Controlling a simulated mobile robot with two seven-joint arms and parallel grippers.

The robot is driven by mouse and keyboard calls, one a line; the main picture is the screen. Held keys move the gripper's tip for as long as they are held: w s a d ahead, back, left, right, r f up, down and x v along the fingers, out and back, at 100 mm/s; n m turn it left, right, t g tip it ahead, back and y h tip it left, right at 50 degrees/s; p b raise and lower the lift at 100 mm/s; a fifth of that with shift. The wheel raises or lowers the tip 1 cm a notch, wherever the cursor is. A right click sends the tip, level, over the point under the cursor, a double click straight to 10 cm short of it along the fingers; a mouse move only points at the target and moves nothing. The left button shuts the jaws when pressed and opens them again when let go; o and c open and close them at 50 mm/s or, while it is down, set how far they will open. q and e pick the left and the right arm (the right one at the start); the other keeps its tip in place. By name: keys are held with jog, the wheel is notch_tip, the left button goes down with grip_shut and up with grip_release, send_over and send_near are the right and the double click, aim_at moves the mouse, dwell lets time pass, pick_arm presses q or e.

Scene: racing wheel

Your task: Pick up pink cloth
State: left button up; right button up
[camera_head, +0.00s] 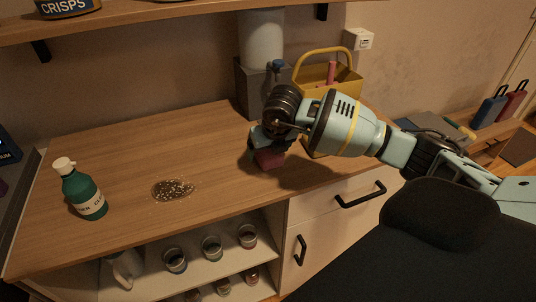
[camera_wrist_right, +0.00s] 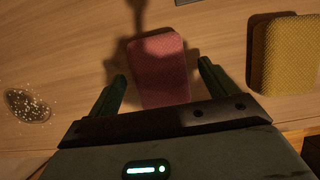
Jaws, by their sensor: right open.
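The pink cloth (camera_head: 269,158) lies on the wooden counter, partly hidden under my right gripper in the head view. In the right wrist view the pink cloth (camera_wrist_right: 158,68) is a flat, rounded rectangle between the two fingers. My right gripper (camera_head: 262,146) is open above it, and in the wrist view its fingertips (camera_wrist_right: 164,70) stand on either side of the cloth, with its lower end hidden behind the gripper. I cannot tell how high the fingers are above the counter. My left gripper is not in view.
A green bottle (camera_head: 84,188) with a pale cap stands at the counter's left. A dark spill with white specks (camera_head: 173,189) lies mid-counter. A yellow caddy (camera_head: 328,72) stands behind my right arm. A yellow textured object (camera_wrist_right: 286,54) lies right of the cloth. Several cups stand on the shelf below.

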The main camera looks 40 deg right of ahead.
aim_at(267, 153)
jog(key=shift+f, duration=0.2)
jog(key=c, duration=1.1)
jog(key=shift+r, duration=0.1)
jog(key=shift+r, duration=0.4)
jog(key=r, duration=0.2)
jog(key=shift+s+a+r, duration=0.1)
jog(key=shift+a+r, duration=0.25)
jog(key=shift+a, duration=0.05)
jog(key=s+a, duration=0.2)
jog(key=a, duration=0.2)
jog(key=s+a+r, duration=0.1)
jog(key=s+a, duration=0.1)
jog(key=a, duration=0.3)
jog(key=s+a+b, duration=0.1)
jog(key=s+a, duration=0.1)
jog(key=a, duration=0.2)
jog(key=shift+s+a+r, duration=0.2)
jog(key=shift+s+a, duration=0.1)
jog(key=shift+s, duration=0.1)
